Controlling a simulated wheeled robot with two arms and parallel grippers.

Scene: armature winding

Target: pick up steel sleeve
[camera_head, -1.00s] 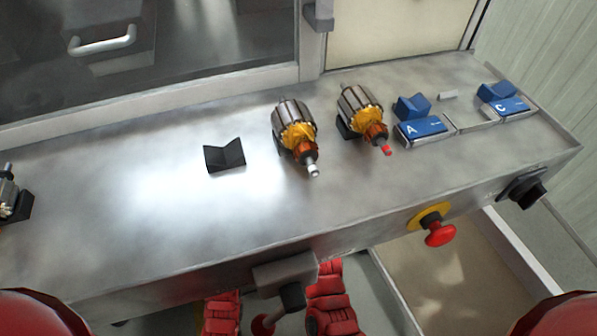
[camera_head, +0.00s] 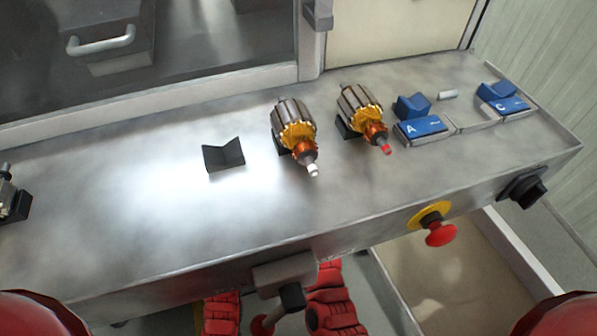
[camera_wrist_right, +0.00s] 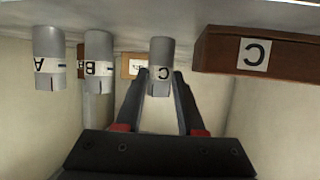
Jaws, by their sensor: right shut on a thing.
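In the right wrist view, which is upside down, three grey steel sleeves with white labels A (camera_wrist_right: 49,55), B (camera_wrist_right: 98,60) and C (camera_wrist_right: 160,50) stand in a row. My right gripper (camera_wrist_right: 160,80) has its two dark fingers on either side of sleeve C and is shut on it. The sleeve's end shows between the fingertips, with its letter C facing the camera. Sleeves A and B are apart from the gripper. My left gripper is in no view. My right gripper does not show in the head view.
A brown block labelled C (camera_wrist_right: 255,53) is close beside the held sleeve. On the steel bench (camera_head: 120,200) are two copper-wound armatures (camera_head: 295,130) (camera_head: 362,115), an empty black V-block (camera_head: 224,155) and blue blocks A (camera_head: 423,128) and C (camera_head: 508,105). A red button (camera_head: 440,234) is on the front.

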